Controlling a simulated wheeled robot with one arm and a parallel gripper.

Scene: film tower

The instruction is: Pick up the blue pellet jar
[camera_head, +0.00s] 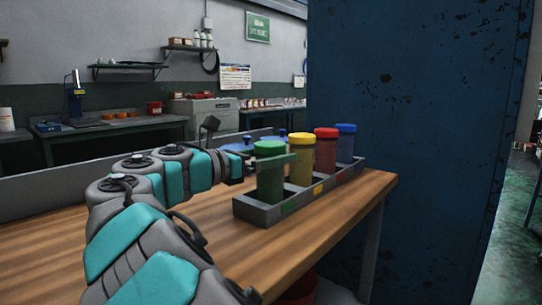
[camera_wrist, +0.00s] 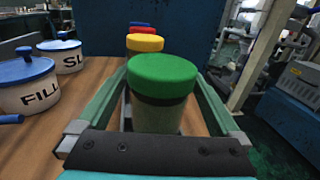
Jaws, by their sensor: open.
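The blue pellet jar (camera_head: 346,142) stands at the far end of a grey rack (camera_head: 246,211), behind red, yellow and green jars. Only its blue lid (camera_wrist: 139,24) shows in the wrist view, at the far end of the row. The green jar (camera_head: 270,180) is the nearest one. My gripper (camera_wrist: 163,82) is open, with one finger on each side of the green jar; whether they touch it I cannot tell.
The yellow jar (camera_head: 301,160) and red jar (camera_head: 326,148) stand between the green and blue ones. Two white pots with blue lids, one marked FILL (camera_wrist: 28,88), stand left of the row. A tall blue panel (camera_head: 425,140) rises beside the wooden table (camera_head: 350,205).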

